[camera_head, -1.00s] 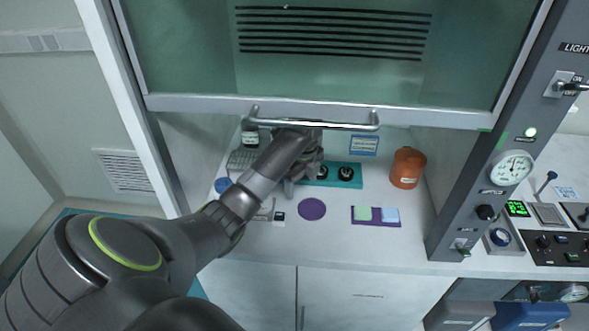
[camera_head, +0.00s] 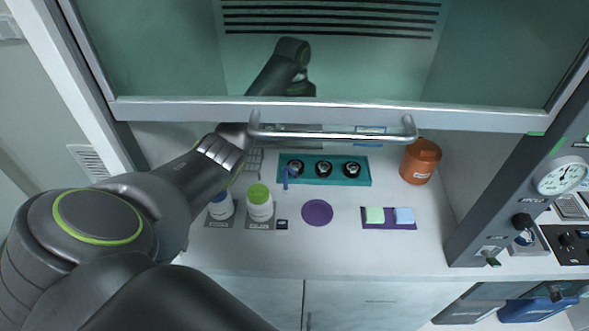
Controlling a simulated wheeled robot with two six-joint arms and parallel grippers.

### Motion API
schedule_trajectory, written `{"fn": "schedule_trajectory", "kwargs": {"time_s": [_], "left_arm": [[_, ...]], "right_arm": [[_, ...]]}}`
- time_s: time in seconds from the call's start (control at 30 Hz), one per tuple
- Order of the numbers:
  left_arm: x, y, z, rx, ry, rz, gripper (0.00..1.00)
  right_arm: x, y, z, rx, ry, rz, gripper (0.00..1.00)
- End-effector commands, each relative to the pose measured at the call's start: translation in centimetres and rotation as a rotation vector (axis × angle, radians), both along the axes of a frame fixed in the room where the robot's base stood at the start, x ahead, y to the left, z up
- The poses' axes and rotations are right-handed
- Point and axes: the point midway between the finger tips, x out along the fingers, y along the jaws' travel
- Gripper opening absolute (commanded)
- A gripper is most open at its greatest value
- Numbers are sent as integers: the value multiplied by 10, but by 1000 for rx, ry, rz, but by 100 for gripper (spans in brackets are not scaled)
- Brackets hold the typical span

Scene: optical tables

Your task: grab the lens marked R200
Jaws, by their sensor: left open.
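A teal holder (camera_head: 360,179) with three round black pieces stands at the middle of the hood floor. The pieces are the left one (camera_head: 296,168), the middle one (camera_head: 323,169) and the right one (camera_head: 351,170). I cannot read an R200 mark on any of them, nor tell whether they are lenses. My left arm reaches in under the sash. My left gripper (camera_head: 301,87) shows dimly through the glass, above and behind the holder, apart from it. It is open, and I see nothing in it. Its tips are partly hidden by the sash frame. My right gripper is out of view.
A green-capped bottle (camera_head: 260,207) and a blue-capped bottle (camera_head: 221,207) stand at the left. A purple disc (camera_head: 317,212), a purple mat (camera_head: 389,225) and an orange jar (camera_head: 420,162) are further right.

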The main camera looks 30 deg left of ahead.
Motion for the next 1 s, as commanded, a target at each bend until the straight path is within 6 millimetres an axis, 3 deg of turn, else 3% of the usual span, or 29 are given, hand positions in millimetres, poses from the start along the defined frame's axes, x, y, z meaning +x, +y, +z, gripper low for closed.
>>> {"fn": "schedule_trajectory", "kwargs": {"time_s": [0.03,0.2,0.47,0.7,1.0], "left_arm": [[0,0,-13,0,0,0,75],[0,0,-32,1,0,1,75],[0,0,-61,0,1,2,75],[0,0,-94,-1,1,2,75],[3,-4,-120,-2,4,2,75]], "right_arm": [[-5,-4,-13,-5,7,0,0],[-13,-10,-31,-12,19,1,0],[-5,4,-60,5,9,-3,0],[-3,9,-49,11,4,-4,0],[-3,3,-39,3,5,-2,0]]}}
